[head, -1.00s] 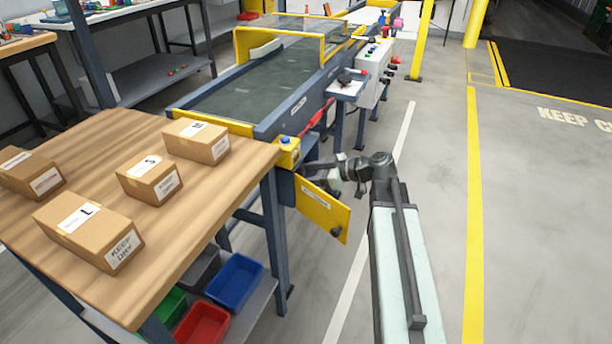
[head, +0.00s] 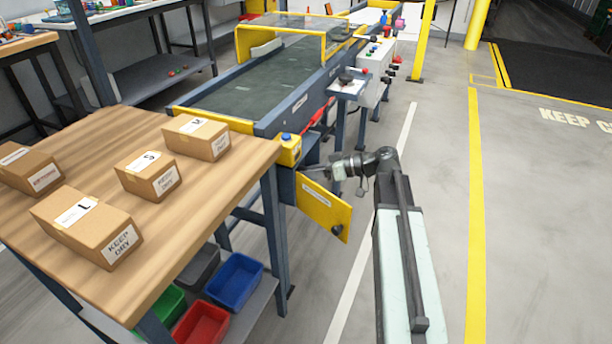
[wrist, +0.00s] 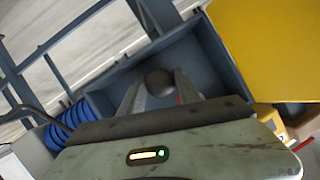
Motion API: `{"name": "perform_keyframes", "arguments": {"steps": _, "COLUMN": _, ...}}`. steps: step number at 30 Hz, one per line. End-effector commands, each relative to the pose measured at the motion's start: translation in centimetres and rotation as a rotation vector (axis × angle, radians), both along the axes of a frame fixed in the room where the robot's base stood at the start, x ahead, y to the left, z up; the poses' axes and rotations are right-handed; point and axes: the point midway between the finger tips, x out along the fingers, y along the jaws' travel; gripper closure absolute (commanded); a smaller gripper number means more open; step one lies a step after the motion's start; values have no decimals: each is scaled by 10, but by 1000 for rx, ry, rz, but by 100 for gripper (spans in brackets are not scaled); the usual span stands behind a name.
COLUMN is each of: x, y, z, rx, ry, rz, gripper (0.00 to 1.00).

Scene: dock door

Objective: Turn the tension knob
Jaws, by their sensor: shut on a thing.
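The tension knob (wrist: 159,79) is a dark round knob inside a grey-blue recessed box (wrist: 208,62), seen in the wrist view. My gripper (wrist: 157,92) has its two fingers on either side of the knob and is shut on it. The lower part of the knob is hidden behind the fingers and my wrist housing. In the head view, my gripper (head: 322,170) reaches left into the opening at the conveyor's near end, beside the open yellow door (head: 323,206). The knob itself is hidden there.
A wooden table (head: 105,150) with several cartons stands at the left. The conveyor (head: 240,100) runs away behind the box. A blue coiled hose (wrist: 62,125) lies left of the knob in the wrist view. The floor at the right is clear.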

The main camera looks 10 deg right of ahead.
Motion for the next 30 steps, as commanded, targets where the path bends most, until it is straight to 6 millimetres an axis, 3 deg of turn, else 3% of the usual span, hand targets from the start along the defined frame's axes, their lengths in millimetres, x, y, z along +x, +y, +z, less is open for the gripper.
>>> {"name": "perform_keyframes", "arguments": {"steps": 30, "x": 2, "y": -2, "z": -6, "rx": 509, "ry": 707, "rz": -2, "gripper": 100}}
